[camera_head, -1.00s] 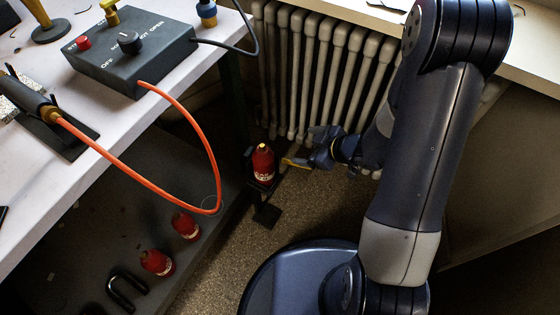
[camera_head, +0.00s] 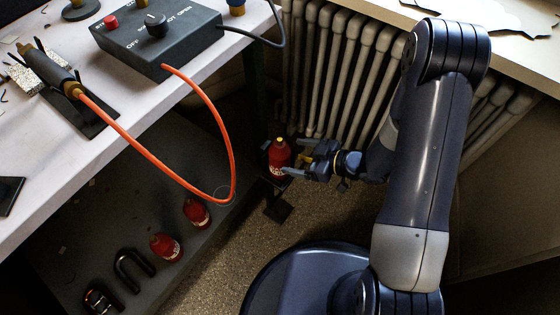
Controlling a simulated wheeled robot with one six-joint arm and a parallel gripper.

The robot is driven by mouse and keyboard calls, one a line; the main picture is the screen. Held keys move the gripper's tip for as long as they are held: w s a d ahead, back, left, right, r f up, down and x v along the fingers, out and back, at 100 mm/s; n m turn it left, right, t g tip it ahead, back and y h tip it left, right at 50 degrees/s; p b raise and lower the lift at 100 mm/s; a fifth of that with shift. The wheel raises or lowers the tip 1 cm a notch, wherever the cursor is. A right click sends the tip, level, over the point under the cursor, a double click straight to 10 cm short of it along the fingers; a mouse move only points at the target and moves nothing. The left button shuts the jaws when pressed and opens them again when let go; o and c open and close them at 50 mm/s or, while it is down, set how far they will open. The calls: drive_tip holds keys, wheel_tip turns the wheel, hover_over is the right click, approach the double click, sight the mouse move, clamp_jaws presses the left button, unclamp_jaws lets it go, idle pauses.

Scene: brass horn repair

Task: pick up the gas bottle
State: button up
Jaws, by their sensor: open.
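A red gas bottle (camera_head: 280,155) with a yellow top stands upright on a small dark stand (camera_head: 278,208) near the radiator, beyond the table's edge. My gripper (camera_head: 298,163) is open at the bottle's right side, its fingers reaching towards the bottle. One finger overlaps the bottle's lower right in this view; I cannot tell whether it touches. Two more red bottles with yellow tops, one (camera_head: 197,213) and another (camera_head: 166,248), are on the dark shelf under the table.
A white table (camera_head: 60,185) carries a dark control box (camera_head: 157,38) and a torch (camera_head: 48,72). An orange hose (camera_head: 150,155) loops down left of the bottle. A ribbed radiator (camera_head: 335,75) stands close behind. A dark shackle (camera_head: 133,268) lies on the lower shelf.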

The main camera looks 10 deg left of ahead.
sight(286, 155)
drive_tip(key=a+f, duration=0.1)
drive_tip(key=w+a+f+b, duration=0.1)
drive_tip(key=a, duration=0.1)
drive_tip(key=shift+a+f, duration=0.1)
drive_tip(key=shift+f, duration=0.1)
drive_tip(key=shift+w+a, duration=0.1)
drive_tip(key=shift+a, duration=0.25)
drive_tip(key=shift+c, duration=0.5)
drive_tip(key=c, duration=1.7)
